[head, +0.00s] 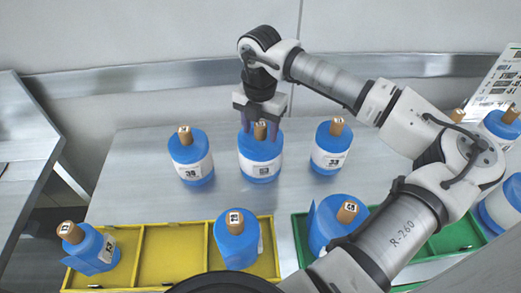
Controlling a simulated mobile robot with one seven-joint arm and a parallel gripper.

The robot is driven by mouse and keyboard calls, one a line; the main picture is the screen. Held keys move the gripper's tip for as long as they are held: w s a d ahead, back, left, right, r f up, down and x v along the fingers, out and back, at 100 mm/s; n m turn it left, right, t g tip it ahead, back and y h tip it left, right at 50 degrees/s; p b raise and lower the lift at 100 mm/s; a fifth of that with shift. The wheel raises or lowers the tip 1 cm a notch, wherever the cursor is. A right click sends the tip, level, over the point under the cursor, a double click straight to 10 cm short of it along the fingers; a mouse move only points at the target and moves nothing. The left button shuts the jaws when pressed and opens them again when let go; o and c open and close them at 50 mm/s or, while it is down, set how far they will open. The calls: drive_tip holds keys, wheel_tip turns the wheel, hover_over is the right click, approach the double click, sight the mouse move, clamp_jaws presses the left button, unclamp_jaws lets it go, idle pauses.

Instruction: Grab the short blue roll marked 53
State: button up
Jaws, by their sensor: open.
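Three short blue rolls with white label bands and brown cores stand in a row on the metal table. The middle roll (261,163) has a label too small to read surely, so I cannot confirm it is 53. My gripper (261,128) is above it, open, pointing down. Its purple fingers stand on either side of the brown core (260,131); I cannot tell whether they touch it. The left roll (190,159) seems marked 38 or 39. The right roll (328,150) seems marked 33 or 39.
In front, a yellow tray (165,256) holds a blue roll (90,248) at left and another (237,240) at right, with an empty middle compartment. A green tray (452,240) holds a roll (324,222). More rolls (500,125) and a sign (503,80) stand at right.

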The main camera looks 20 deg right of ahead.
clamp_jaws()
drive_tip(key=shift+r, duration=0.15)
idle(1.1)
